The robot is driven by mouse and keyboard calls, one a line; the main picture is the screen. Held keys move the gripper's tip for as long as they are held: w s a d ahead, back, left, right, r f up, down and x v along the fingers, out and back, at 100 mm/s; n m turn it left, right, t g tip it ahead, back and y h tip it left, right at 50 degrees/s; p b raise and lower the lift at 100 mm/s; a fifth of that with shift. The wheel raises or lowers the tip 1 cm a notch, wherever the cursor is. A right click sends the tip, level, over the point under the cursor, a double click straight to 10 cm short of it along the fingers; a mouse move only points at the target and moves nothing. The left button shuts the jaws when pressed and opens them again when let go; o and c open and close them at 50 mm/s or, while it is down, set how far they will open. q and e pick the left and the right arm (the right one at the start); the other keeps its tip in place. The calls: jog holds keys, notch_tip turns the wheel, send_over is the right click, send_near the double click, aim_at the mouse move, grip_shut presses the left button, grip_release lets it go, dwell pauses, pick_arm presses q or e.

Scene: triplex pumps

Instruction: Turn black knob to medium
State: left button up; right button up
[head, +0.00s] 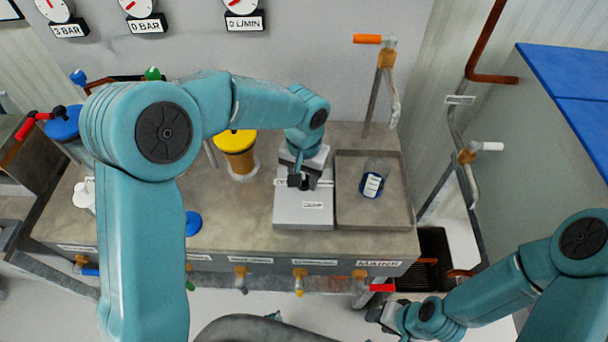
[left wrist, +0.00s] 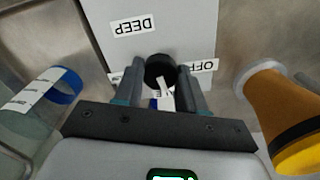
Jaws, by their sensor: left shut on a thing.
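The black knob (left wrist: 160,68) sits on a light grey box (head: 303,215) on the bench. In the left wrist view, upside-down labels around it read DEEP (left wrist: 133,25) and OFF (left wrist: 204,66); other lettering beside the knob is partly hidden by my fingers. My left gripper (head: 303,180) comes down from above onto the box, its two fingers (left wrist: 161,88) shut on the knob's sides. A white mark shows on or by the knob between the fingers; I cannot tell its exact setting. My right gripper (head: 382,315) is low at the right, away from the box; its jaws are unclear.
A grey tray (head: 345,213) holding a blue-labelled jar (head: 371,186) stands right of the box. A brown container with a yellow top (head: 236,150) stands behind left. A blue disc (head: 192,223) lies left. Pipes and valves (head: 387,60) rise behind right.

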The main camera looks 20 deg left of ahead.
pick_arm(q)
jog(key=m, duration=0.4)
jog(key=shift+r+m, duration=0.15)
jog(key=shift+m, duration=0.15)
jog(key=m+p, duration=0.1)
jog(key=m, duration=0.2)
jog(key=shift+m, duration=0.3)
jog(key=m+p, duration=0.1)
jog(key=m, duration=0.3)
jog(key=shift+w, duration=0.1)
jog(key=shift+m+p, duration=0.55)
jog(key=shift+m, duration=1.65)
jog(key=o, duration=0.9)
jog(key=shift+o, duration=0.8)
